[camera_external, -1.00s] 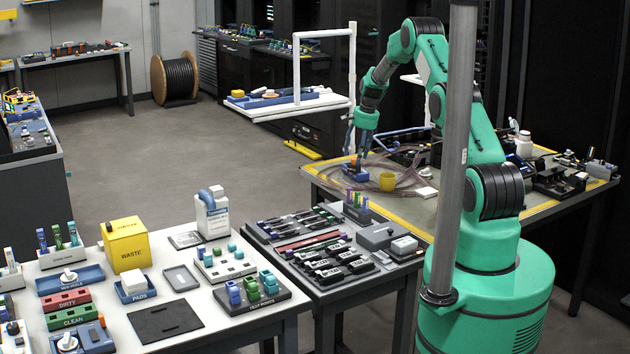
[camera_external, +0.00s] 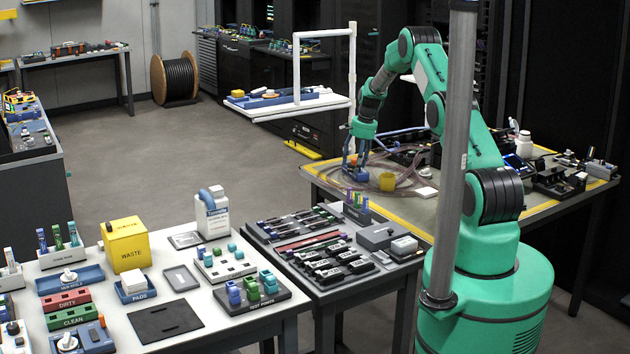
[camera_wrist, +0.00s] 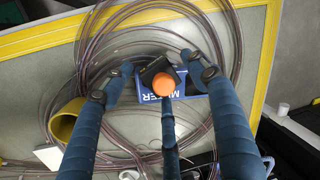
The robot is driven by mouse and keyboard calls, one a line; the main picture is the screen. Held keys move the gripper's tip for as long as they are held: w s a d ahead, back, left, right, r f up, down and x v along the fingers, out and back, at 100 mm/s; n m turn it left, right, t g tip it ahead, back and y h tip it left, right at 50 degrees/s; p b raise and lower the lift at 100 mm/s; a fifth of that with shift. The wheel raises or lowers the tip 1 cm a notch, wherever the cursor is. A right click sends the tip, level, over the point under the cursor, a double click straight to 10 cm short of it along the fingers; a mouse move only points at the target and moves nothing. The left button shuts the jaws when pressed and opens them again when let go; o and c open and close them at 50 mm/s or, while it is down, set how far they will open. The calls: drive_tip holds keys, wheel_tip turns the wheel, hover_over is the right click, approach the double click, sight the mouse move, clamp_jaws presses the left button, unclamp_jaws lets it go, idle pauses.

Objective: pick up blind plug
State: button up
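In the wrist view, a small orange-topped piece (camera_wrist: 164,85) with a dark body stands at a blue block (camera_wrist: 226,100) with partly hidden white lettering. I take this piece to be the blind plug, but cannot be sure. My gripper (camera_wrist: 160,72) has three blue fingers, spread apart: one left of the piece, one right, one below it in the picture. No firm grip on it shows.
Clear tubing coils (camera_wrist: 228,40) lie around the block. A yellow cup (camera_wrist: 62,125) stands close to the left finger in the wrist view; it also shows in the external view (camera_external: 387,182). The table's yellow-striped edge (camera_wrist: 50,38) is near. A white pad (camera_external: 425,193) lies nearby.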

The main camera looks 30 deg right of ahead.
sight(354, 159)
drive_tip(key=c, duration=1.3)
drive_tip(key=shift+o, duration=0.2)
drive_tip(key=shift+r, duration=0.1)
drive_tip(key=shift+r+p, duration=0.3)
drive_tip(key=shift+r, duration=0.5)
wheel_tip(354, 159, up, 2)
drive_tip(key=shift+r+p, duration=0.1)
drive_tip(key=shift+p, duration=0.2)
drive_tip(key=s+a+p, duration=0.1)
drive_tip(key=s+a, duration=0.1)
drive_tip(key=s, duration=0.5)
drive_tip(key=s+a+r+p, duration=0.1)
drive_tip(key=s+a, duration=0.1)
drive_tip(key=s, duration=0.6)
drive_tip(key=shift+s+a, duration=0.15)
drive_tip(key=shift+s, duration=0.05)
